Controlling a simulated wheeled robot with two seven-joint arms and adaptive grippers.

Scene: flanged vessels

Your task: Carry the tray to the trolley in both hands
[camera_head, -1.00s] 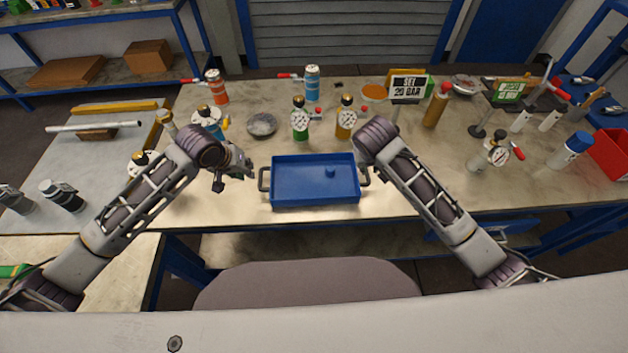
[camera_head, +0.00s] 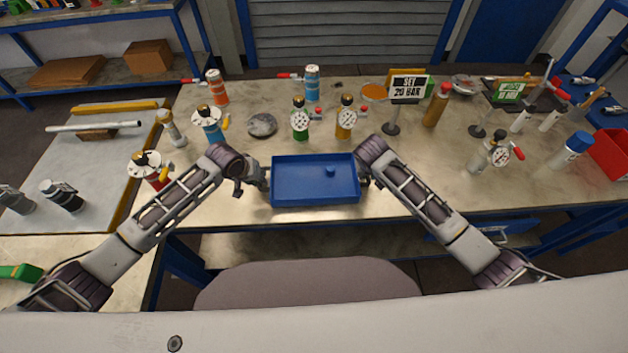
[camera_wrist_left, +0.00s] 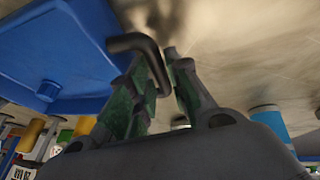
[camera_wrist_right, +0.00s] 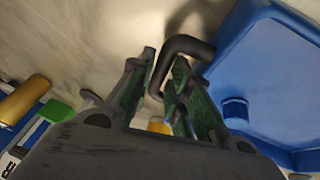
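The blue tray (camera_head: 300,198) lies flat at the bench's front edge, with a small blue cylindrical piece (camera_head: 330,171) inside. It has a dark bent handle at each end. My left gripper (camera_head: 264,179) is at the left handle. In the left wrist view its fingers (camera_wrist_left: 160,75) are apart, with the handle (camera_wrist_left: 140,42) between them. My right gripper (camera_head: 367,180) is at the right handle, partly hidden by its arm. In the right wrist view its fingers (camera_wrist_right: 160,75) are open around the handle (camera_wrist_right: 180,45).
Gauged vessels in green (camera_head: 300,120) and yellow (camera_head: 346,118) stand behind the tray. A "SET 20 BAR" sign (camera_head: 408,88) stands back right. Left of the bench is a grey surface with yellow edging (camera_head: 128,190), holding a pipe (camera_head: 95,126) and dark cylinders (camera_head: 62,196).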

